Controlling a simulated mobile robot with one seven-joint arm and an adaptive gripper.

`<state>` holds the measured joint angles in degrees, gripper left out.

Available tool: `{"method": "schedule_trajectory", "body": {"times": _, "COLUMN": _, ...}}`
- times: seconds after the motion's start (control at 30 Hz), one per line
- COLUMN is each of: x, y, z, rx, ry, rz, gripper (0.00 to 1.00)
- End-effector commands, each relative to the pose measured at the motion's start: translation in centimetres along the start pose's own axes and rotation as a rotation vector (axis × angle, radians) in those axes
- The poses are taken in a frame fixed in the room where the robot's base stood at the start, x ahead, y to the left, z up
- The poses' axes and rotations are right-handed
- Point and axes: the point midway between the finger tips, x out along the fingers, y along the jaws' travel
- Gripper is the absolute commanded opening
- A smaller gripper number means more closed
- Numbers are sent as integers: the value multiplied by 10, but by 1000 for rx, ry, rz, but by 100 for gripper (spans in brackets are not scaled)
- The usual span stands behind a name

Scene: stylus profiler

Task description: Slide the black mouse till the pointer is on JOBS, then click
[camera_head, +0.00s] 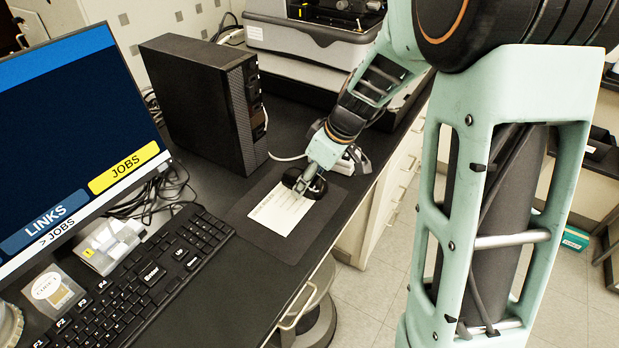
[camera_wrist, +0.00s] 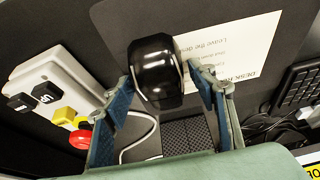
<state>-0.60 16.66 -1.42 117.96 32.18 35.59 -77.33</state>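The black mouse (camera_head: 304,184) rests on the dark mat and is partly hidden by my gripper (camera_head: 307,186) in the head view. In the wrist view the glossy mouse (camera_wrist: 156,72) sits between the fingertips of my gripper (camera_wrist: 160,75). On the monitor (camera_head: 60,130), JOBS (camera_head: 124,166) is a yellow button at the lower right. I cannot make out a pointer arrow.
A printed sheet (camera_head: 283,207) lies on the mat (camera_head: 255,232), beside the mouse. A white box with black, yellow and red buttons (camera_wrist: 52,92) is near the gripper. The keyboard (camera_head: 150,275) and black computer tower (camera_head: 205,100) are left of the mat. The desk edge is close on the right.

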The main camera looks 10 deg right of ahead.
Motion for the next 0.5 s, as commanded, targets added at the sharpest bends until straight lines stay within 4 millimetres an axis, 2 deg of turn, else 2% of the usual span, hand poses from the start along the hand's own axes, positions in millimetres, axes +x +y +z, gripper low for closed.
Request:
{"method": "schedule_trajectory", "body": {"times": 0.23, "x": 0, "y": 0, "z": 0, "rx": 0, "ry": 0, "rz": 0, "gripper": 62}}
{"method": "schedule_trajectory", "body": {"times": 0.3, "x": 0, "y": 0, "z": 0, "rx": 0, "ry": 0, "rz": -1, "gripper": 59}}
{"method": "schedule_trajectory", "body": {"times": 0.5, "x": 0, "y": 0, "z": 0, "rx": 0, "ry": 0, "rz": 0, "gripper": 59}}
